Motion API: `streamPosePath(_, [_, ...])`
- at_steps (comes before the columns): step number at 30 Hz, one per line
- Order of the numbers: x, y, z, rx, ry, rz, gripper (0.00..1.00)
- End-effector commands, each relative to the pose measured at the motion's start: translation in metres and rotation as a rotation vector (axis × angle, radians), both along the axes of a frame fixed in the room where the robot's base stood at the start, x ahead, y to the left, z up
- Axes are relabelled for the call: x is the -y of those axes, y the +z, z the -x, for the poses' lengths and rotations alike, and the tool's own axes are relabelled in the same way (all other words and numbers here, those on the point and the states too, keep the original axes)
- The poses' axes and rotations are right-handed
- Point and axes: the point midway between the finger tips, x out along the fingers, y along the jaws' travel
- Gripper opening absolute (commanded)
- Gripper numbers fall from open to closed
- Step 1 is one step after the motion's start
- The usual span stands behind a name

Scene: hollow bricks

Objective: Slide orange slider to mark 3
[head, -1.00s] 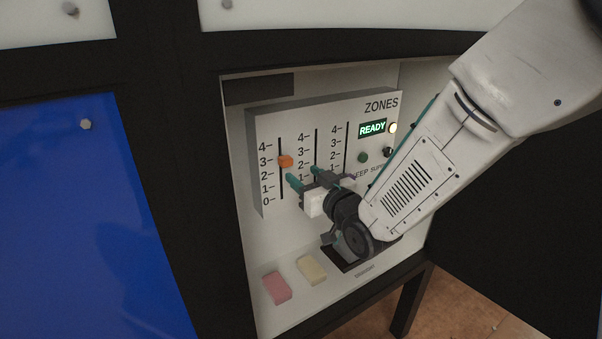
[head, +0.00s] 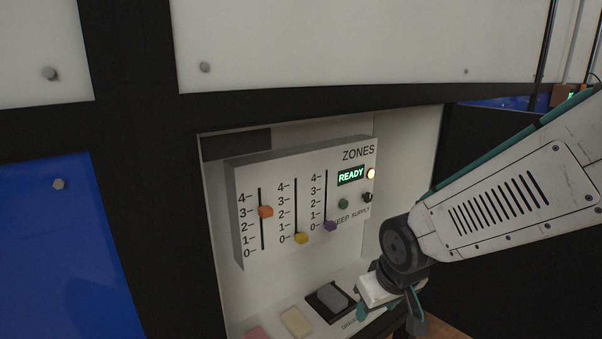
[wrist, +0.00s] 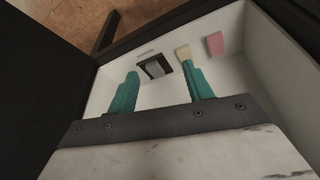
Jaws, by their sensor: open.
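The ZONES panel (head: 300,195) is mounted in a white recess and carries three vertical sliders with number scales. The orange slider (head: 265,211) is on the leftmost track, about level with mark 3. The yellow slider (head: 301,238) and the purple slider (head: 329,225) sit low on their tracks, near 0. My gripper (head: 388,318) is below and right of the panel, apart from the orange slider, with its fingers pointing down. In the wrist view its two teal fingers (wrist: 160,70) are spread, with nothing held between them.
A grey block (head: 332,298) lies in a dark frame on the recess floor. A cream block (head: 296,321) and a pink block (wrist: 215,44) lie beside it. The READY display (head: 351,176) is lit green. Black frame bars surround the recess.

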Motion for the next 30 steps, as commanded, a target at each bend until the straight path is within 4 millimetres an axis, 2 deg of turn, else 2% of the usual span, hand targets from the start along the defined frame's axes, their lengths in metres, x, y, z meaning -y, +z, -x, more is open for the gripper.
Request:
streamPosePath(1, [0.019, 0.015, 0.021, -0.057, -0.039, 0.019, 0.51])
streamPosePath(3, [0.043, 0.031, 0.055, -0.152, -0.088, 0.043, 0.51])
streamPosePath(6, [0.069, 0.055, 0.100, -0.259, -0.154, 0.059, 0.51])
streamPosePath(9, [0.089, 0.077, 0.142, -0.331, -0.216, 0.057, 0.51])
streamPosePath(12, [0.102, 0.094, 0.171, -0.345, -0.270, 0.041, 0.51])
streamPosePath(15, [0.110, 0.107, 0.182, -0.298, -0.312, 0.018, 0.51])
streamPosePath(19, [0.118, 0.117, 0.186, -0.237, -0.349, 0.001, 0.51])
streamPosePath(30, [0.121, 0.120, 0.186, -0.222, -0.367, -0.003, 0.51])
